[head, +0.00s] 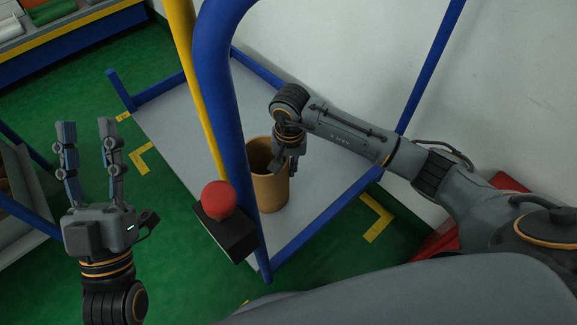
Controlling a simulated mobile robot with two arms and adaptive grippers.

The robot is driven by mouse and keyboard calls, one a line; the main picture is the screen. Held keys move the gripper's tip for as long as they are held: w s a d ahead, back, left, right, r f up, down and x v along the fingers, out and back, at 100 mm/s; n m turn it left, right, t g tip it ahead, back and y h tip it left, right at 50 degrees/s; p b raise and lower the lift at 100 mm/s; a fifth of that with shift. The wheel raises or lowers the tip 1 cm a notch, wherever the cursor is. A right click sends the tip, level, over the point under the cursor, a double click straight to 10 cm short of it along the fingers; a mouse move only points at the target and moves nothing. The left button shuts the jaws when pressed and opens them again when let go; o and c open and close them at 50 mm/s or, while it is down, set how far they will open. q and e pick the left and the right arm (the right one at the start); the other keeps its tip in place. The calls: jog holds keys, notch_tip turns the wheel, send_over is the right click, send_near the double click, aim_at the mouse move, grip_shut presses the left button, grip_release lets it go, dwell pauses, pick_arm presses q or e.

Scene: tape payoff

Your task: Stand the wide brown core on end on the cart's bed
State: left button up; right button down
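The wide brown core (270,193) stands upright on the grey bed of the cart (190,150), near the bed's front end. Its open top faces up, and the blue post hides part of its left side. My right gripper (287,172) points down at the core's top, with its fingers at the right part of the rim. The fingers are small and dark, and I cannot tell whether they grip the wall. My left gripper (88,130) is open and empty, fingers up, left of the cart above the green floor.
Blue rails edge the bed. Shelving with rolls (50,12) is at upper left. A white wall borders the right.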

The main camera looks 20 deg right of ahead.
jog(key=shift+f, duration=0.1)
jog(key=c, duration=1.5)
grip_release()
pick_arm(q)
jog(key=shift+s+r+h, duration=0.3)
jog(key=shift+s+r, duration=0.05)
pick_arm(e)
notch_tip(320, 180, up, 6)
jog(key=shift+r+p, duration=0.1)
jog(key=shift+p, duration=0.9)
notch_tip(320, 180, up, 5)
jog(key=shift+d+r+p, duration=0.1)
jog(key=shift+r+p, duration=0.05)
jog(key=shift+p, duration=0.55)
pick_arm(q)
jog(key=w+f+g+y, duration=0.1)
jog(key=w+f+g, duration=0.1)
jog(key=f+g, duration=0.2)
jog(key=w+a+f+g+y, duration=0.1)
jog(key=f+g, duration=0.4)
jog(key=f, duration=0.5)
jog(key=shift+w+f+y, duration=0.3)
jog(key=shift+w+y, duration=0.45)
jog(key=shift+y, duration=0.05)
pick_arm(e)
jog(key=shift+r, duration=0.4)
